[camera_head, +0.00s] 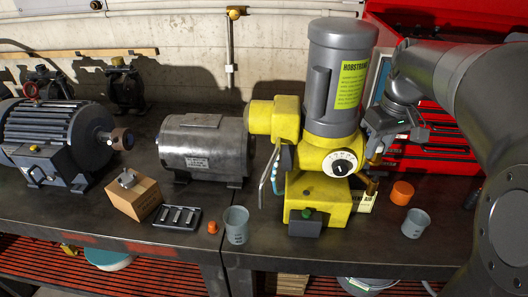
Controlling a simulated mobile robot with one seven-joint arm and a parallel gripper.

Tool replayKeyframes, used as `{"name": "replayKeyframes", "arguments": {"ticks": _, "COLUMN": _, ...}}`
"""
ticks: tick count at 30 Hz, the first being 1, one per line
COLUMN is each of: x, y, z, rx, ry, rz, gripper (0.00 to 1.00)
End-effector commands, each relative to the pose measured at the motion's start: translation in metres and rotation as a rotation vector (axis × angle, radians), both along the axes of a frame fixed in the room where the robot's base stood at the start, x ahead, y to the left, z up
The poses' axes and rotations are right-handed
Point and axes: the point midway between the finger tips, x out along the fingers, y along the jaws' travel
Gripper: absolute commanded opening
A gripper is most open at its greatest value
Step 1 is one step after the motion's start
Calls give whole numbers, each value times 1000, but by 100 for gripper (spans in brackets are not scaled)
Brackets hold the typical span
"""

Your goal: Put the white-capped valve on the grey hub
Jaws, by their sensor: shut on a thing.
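My gripper (376,150) is at the right side of the yellow and grey machine, pointing down. It is shut on a small brass-coloured thing (371,184), which is partly hidden by the machine. This may be the valve, but I cannot make out a white cap on it. A small grey metal piece with a raised boss (127,179), which looks like the grey hub, sits on top of a cardboard box (138,199) at the left. My gripper is well to the right of it.
The tall yellow and grey machine (322,205) stands between my gripper and the box. A grey motor (205,148), a dark motor (60,135), a black tray (177,218), grey cups (236,225) and an orange cap (402,192) stand on the dark bench. A red toolbox (440,150) is behind my arm.

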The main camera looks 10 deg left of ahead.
Motion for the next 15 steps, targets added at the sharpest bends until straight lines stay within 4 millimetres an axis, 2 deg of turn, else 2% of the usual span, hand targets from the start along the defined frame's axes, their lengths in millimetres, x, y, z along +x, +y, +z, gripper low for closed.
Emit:
{"name": "replayKeyframes", "arguments": {"ticks": 1, "x": -3, "y": 23, "z": 8, "rx": -2, "ry": -6, "rz": 68, "gripper": 0}}
{"name": "replayKeyframes", "arguments": {"ticks": 6, "x": -21, "y": 89, "z": 28, "rx": -2, "ry": -6, "rz": 290, "gripper": 0}}
{"name": "replayKeyframes", "arguments": {"ticks": 12, "x": -45, "y": 153, "z": 48, "rx": -1, "ry": -5, "rz": 510, "gripper": 0}}
{"name": "replayKeyframes", "arguments": {"ticks": 15, "x": -46, "y": 180, "z": 54, "rx": 1, "ry": -4, "rz": 579, "gripper": 0}}
